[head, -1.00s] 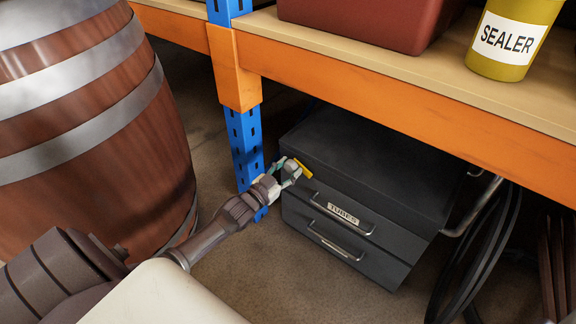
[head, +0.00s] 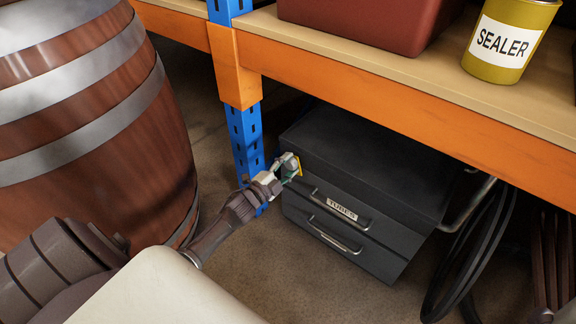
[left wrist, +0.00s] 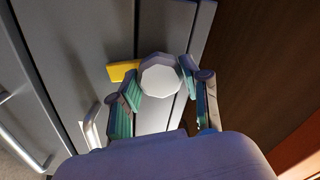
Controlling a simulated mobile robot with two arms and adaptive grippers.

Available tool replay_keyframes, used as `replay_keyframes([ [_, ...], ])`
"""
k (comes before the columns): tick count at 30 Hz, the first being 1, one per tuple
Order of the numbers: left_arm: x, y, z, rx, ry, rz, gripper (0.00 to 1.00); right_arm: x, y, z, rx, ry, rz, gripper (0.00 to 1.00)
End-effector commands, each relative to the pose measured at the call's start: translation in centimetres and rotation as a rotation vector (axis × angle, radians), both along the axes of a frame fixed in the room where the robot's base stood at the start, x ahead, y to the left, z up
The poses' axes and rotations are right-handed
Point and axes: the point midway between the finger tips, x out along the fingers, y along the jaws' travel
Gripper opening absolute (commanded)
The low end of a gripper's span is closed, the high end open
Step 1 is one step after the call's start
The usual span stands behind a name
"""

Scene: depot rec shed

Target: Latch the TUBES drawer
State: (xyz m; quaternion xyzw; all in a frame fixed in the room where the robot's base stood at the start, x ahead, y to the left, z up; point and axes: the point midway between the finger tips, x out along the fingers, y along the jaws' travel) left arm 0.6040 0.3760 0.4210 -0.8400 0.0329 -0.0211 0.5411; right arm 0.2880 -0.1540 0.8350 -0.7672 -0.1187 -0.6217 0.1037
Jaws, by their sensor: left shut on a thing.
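The dark grey cabinet (head: 365,165) stands on the floor under the shelf. Its TUBES drawer (head: 375,232) has a bar handle and a white label, and looks closed. A pale, many-sided knob (left wrist: 160,76) with a yellow tab (left wrist: 122,72) is on the cabinet's front, near its left edge in the head view. My left gripper (head: 290,168) is shut on this knob, one finger on each side in the left wrist view (left wrist: 163,95). The yellow tab shows only partly beside the fingers in the head view (head: 299,164). My right gripper is out of view.
A blue rack post (head: 246,145) stands close beside my left gripper. A wooden barrel (head: 100,150) is at left. The orange shelf beam (head: 400,100) runs above the cabinet. Black hoops (head: 470,255) are at its right. Floor in front is clear.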

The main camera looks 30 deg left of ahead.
Motion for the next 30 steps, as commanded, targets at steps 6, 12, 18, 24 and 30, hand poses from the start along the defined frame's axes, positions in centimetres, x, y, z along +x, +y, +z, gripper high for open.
replay_keyframes([
  [6,-0.05,-0.09,-0.15,0.148,-0.011,0.000,0.12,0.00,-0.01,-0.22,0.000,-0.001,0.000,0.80],
  [12,-0.06,-0.11,-0.17,0.234,-0.017,-0.002,0.12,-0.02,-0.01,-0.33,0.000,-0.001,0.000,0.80],
  [18,-0.07,-0.11,-0.17,0.275,-0.020,-0.002,0.12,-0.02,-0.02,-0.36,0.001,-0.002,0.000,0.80],
  [24,-0.07,-0.10,-0.17,0.286,-0.020,-0.002,0.12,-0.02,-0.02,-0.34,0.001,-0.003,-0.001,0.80],
  [30,-0.08,-0.10,-0.18,0.286,-0.020,-0.002,0.12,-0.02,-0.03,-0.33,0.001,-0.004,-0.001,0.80],
])
